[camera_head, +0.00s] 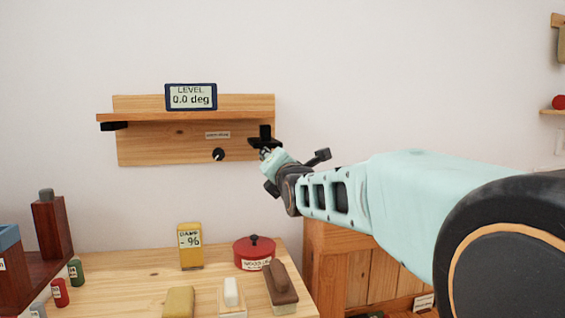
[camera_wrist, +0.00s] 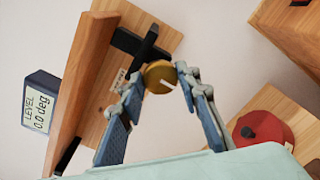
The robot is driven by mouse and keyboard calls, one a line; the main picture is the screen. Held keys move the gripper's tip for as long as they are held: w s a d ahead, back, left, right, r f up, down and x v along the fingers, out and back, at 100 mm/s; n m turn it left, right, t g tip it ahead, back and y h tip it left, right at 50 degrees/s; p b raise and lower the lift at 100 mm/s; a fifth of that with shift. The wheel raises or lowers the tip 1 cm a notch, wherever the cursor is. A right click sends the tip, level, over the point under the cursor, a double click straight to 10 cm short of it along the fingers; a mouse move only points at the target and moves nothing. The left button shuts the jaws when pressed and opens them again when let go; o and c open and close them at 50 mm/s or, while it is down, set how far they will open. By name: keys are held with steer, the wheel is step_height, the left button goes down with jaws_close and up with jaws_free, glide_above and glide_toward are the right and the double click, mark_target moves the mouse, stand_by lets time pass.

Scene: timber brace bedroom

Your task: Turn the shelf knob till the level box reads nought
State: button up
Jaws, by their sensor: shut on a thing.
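The level box (camera_head: 191,97) stands on the wooden wall shelf (camera_head: 140,145) and reads 0.0 deg. In the wrist view the same level box (camera_wrist: 38,112) also reads 0.0 deg. A round brass knob (camera_wrist: 158,77) with a pale slot sits in front of a black cross-shaped bracket (camera_wrist: 138,45) at the shelf's right end. My gripper (camera_wrist: 161,78) has its two fingers on either side of the knob and is shut on it. In the head view my gripper (camera_head: 268,155) is at that bracket and the knob is hard to make out.
A black round part (camera_head: 218,154) sits on the shelf's backboard. Below, a wooden table (camera_head: 130,275) bears a red lidded pot (camera_head: 255,254), a yellow box (camera_head: 190,246) and several small items. The wall above the shelf is clear.

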steer(key=o, duration=1.2)
steer(key=shift+c, duration=0.2)
step_height(320, 180, up, 10)
steer(key=shift+c, duration=0.3)
